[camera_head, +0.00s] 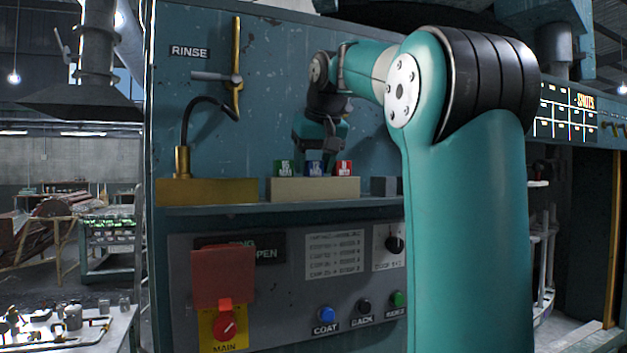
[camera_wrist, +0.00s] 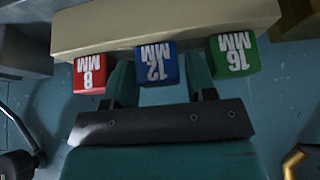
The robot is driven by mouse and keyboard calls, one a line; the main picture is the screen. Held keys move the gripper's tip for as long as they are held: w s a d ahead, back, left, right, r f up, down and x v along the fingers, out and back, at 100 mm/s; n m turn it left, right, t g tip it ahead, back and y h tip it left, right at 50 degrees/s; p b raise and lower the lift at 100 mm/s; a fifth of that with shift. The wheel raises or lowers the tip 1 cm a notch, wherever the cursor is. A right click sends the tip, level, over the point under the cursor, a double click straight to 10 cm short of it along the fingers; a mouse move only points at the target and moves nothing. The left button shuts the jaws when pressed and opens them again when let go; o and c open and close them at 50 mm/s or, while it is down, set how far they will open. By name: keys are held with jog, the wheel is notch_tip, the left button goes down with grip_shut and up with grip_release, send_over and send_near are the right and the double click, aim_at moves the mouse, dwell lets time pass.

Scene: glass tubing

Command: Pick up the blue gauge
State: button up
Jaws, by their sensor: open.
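The blue gauge (camera_wrist: 157,63) is a small block marked "12 MM" in white, in the middle of a row of three. In the head view the blue gauge (camera_head: 314,165) sits at the beige block's top, below my gripper (camera_head: 316,152). In the wrist view my gripper (camera_wrist: 159,80) is open, with one finger on each side of the blue gauge. I cannot tell whether the fingers touch it. The red gauge (camera_wrist: 90,74), marked "8 MM", and the green gauge (camera_wrist: 234,56), marked "16 MM", stand close outside the fingers.
The beige block (camera_head: 315,190) holding the gauges stands on a shelf (camera_head: 230,209) against the teal panel. A brass block (camera_head: 205,192) with a hose is to its left, a small grey block (camera_head: 385,187) to its right. Buttons and a red cover (camera_head: 223,276) are below.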

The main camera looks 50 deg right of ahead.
jog(key=c, duration=0.7)
